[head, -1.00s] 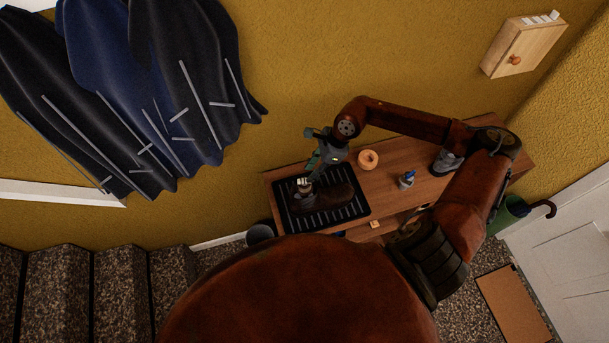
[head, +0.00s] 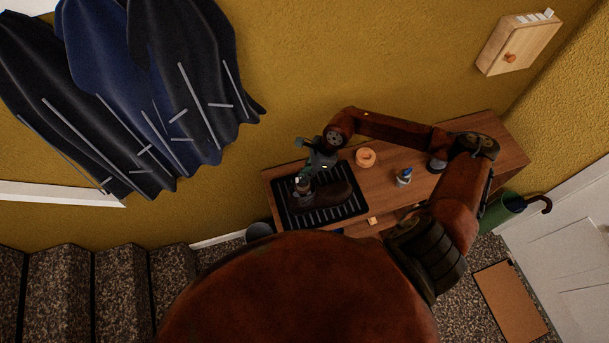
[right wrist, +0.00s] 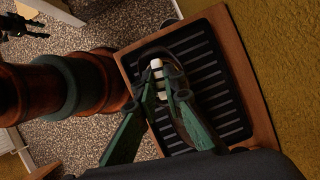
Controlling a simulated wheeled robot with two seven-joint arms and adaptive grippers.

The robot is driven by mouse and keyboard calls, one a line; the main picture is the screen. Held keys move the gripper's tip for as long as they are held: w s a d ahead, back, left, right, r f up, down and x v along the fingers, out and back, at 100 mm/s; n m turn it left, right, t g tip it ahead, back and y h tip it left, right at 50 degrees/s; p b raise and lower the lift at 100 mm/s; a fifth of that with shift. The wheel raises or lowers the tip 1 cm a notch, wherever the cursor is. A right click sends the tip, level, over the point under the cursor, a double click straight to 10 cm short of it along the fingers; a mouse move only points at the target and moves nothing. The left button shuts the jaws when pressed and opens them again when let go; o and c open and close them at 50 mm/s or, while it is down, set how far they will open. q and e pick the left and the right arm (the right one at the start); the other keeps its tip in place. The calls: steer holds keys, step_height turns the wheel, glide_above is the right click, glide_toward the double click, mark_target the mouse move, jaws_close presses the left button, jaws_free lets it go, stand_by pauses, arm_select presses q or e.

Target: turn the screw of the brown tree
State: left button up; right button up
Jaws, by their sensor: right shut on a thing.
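A dark brown shoe (head: 335,196) lies on a black ribbed tray (head: 357,209) at the left end of the wooden bench. My right gripper (head: 303,182) is over the shoe's left end, pointing down. In the right wrist view its green fingers (right wrist: 167,93) are closed around a small part at the shoe opening.
On the bench (head: 480,140) stand an orange ring-shaped thing (head: 366,157) and a small blue-topped bottle (head: 404,177). The yellow wall is close behind.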

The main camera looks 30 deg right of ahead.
jaws_close()
steer(key=shift+f+m+b, duration=0.15)
steer(key=shift+m+b, duration=0.15)
steer(key=shift+b, duration=0.45)
steer(key=shift+s+m+t+b, duration=0.1)
steer(key=shift+m+t+b, duration=0.2)
steer(key=shift+m+b, duration=0.3)
steer(key=shift+r, duration=0.2)
steer(key=o, duration=0.6)
jaws_free()
